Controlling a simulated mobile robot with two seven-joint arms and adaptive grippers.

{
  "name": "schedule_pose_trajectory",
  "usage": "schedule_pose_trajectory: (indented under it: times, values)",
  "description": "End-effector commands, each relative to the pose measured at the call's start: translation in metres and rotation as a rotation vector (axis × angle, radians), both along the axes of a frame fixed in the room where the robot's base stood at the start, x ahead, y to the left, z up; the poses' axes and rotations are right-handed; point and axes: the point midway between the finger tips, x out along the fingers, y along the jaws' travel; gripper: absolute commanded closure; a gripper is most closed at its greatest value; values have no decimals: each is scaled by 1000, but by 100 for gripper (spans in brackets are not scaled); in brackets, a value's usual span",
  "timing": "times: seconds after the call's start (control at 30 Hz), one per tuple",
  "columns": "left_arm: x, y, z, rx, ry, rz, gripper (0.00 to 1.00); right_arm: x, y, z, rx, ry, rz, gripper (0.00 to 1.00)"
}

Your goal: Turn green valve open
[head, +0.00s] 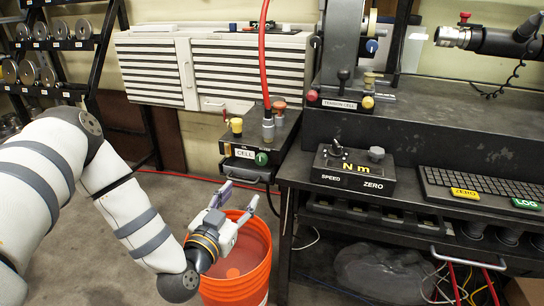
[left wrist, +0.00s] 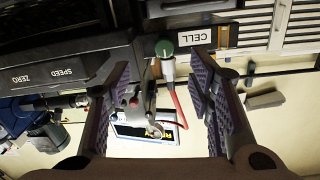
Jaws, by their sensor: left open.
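The green valve is a small round green knob (head: 262,158) on the front of the box labelled CELL (head: 243,154), at the left end of the bench. It also shows near the top of the left wrist view (left wrist: 164,48), beside the CELL label. My left gripper (head: 239,196) is open and empty, below and in front of the knob and above an orange bucket. In the left wrist view its two fingers (left wrist: 160,85) stand wide apart, with the knob beyond and between them, not touched. My right gripper is not in view.
The orange bucket (head: 234,289) stands on the floor under my left gripper. A red hose (head: 264,60) rises from the CELL box, which also has a yellow knob (head: 236,126). The black SPEED/ZERO box (head: 350,172) and keyboard (head: 478,186) sit on the bench to the right.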

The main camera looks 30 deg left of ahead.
Motion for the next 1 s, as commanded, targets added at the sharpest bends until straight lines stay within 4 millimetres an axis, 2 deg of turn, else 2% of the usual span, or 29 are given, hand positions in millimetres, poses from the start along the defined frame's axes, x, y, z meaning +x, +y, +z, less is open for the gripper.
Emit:
schedule_pose_trajectory:
  times: [0.13,0.23,0.5,0.7,1.0]
  values:
    - [3,8,8,16,-35,21,52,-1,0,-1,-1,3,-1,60]
    - [15,11,9,19,-38,23,52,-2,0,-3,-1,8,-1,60]
    - [81,25,6,19,-35,23,52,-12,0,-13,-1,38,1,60]
    - [113,31,6,18,-33,21,52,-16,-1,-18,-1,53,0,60]
    - [121,32,9,16,-35,20,52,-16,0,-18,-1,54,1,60]
